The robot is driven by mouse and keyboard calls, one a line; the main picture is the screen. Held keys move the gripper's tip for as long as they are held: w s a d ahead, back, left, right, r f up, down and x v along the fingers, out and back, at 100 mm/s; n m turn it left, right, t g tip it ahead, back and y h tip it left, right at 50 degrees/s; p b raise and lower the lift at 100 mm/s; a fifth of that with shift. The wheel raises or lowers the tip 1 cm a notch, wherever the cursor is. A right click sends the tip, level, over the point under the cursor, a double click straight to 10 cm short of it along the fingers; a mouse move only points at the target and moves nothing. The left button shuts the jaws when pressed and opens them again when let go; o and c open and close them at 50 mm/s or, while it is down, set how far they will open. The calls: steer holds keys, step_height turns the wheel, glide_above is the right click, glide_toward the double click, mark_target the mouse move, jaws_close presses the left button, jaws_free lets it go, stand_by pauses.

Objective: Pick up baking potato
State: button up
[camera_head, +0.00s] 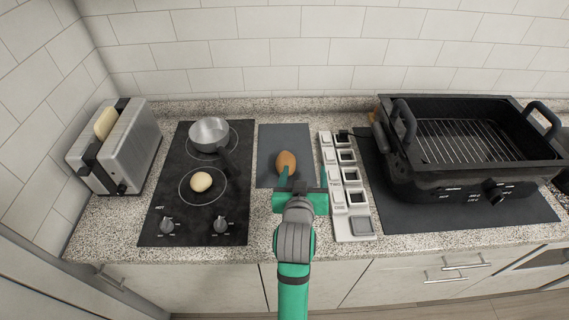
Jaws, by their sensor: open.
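A brown, rounded potato-like item (287,158) lies on a dark grey mat (285,135) in the middle of the counter. I take it to be the baking potato. My gripper (291,178) is open at the near side of this item. A pale, round item (201,181) sits on the front burner of the black cooktop (165,200).
A metal pan (209,133) stands on the rear burner, its dark handle pointing toward the front right. A toaster (125,150) with bread is at left. A large black grill (455,180) fills the right.

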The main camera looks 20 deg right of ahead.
mark_target(286, 162)
steer(key=shift+y, duration=0.9)
steer(key=a+f, duration=0.1)
steer(key=a, duration=0.1)
steer(key=w+a+f, duration=0.1)
steer(key=shift+w+a, duration=0.2)
steer(key=shift+a, duration=0.15)
steer(key=x, duration=0.4)
steer(key=shift+w+a+f, duration=0.1)
steer(key=shift+w+f, duration=0.15)
steer(key=shift+a+x, duration=0.15)
steer(key=shift+x, duration=1.35)
steer(key=shift+a+x, duration=0.2)
steer(key=shift+x, duration=1.3)
steer(key=shift+w, duration=0.15)
steer(key=c, duration=1.2)
